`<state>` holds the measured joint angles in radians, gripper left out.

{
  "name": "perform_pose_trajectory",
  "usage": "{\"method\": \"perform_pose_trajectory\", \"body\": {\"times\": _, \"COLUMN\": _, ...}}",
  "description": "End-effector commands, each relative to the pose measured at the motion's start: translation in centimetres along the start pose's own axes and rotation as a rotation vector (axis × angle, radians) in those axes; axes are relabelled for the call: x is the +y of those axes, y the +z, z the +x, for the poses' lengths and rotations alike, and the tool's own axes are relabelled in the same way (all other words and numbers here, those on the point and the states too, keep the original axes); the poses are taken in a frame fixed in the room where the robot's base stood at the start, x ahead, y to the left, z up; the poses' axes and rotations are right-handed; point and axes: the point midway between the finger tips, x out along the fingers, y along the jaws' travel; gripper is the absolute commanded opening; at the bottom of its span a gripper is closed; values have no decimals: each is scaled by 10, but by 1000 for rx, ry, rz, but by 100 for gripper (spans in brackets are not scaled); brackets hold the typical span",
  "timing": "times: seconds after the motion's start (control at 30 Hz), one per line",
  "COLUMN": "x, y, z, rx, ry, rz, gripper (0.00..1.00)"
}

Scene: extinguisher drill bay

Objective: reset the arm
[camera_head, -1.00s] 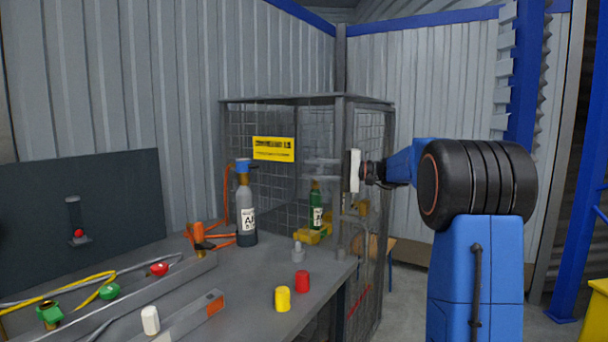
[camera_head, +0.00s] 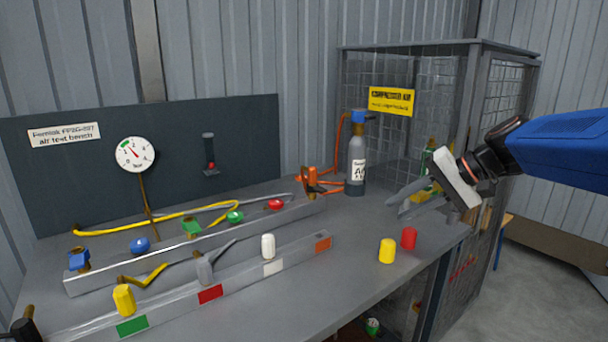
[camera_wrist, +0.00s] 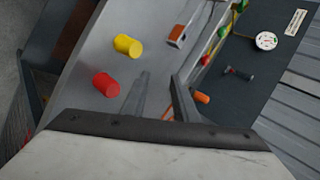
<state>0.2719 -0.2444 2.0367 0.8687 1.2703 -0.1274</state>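My gripper (camera_head: 396,206) is at the right of the head view, over the right end of the grey bench (camera_head: 335,285), in front of the wire cage. Its two grey fingers point left and stand apart with nothing between them. The wrist view also shows the parted fingers (camera_wrist: 161,78), with the bench beyond them. A yellow cap (camera_head: 387,251) and a red cap (camera_head: 408,238) stand on the bench below the gripper. They also show at the upper left of the wrist view, as the yellow cap (camera_wrist: 127,45) and red cap (camera_wrist: 106,85), clear of the fingers.
A grey bottle with a blue top (camera_head: 356,165) stands left of the gripper, beside the wire cage (camera_head: 510,95). Rails with coloured valves and caps, including a white cap (camera_head: 268,246), run along the bench. A dark panel (camera_head: 60,190) carries a gauge (camera_head: 134,154).

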Motion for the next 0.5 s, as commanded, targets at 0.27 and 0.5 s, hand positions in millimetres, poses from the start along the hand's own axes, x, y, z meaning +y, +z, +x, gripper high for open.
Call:
{"method": "perform_pose_trajectory", "body": {"times": 0.27, "x": 66, "y": 95, "z": 9, "rx": 19, "ry": 261, "rz": -134, "gripper": 27}}
{"method": "perform_pose_trajectory", "body": {"times": 0.5, "x": 131, "y": 156, "z": 6, "rx": 61, "ry": 468, "rz": -280, "gripper": 27}}
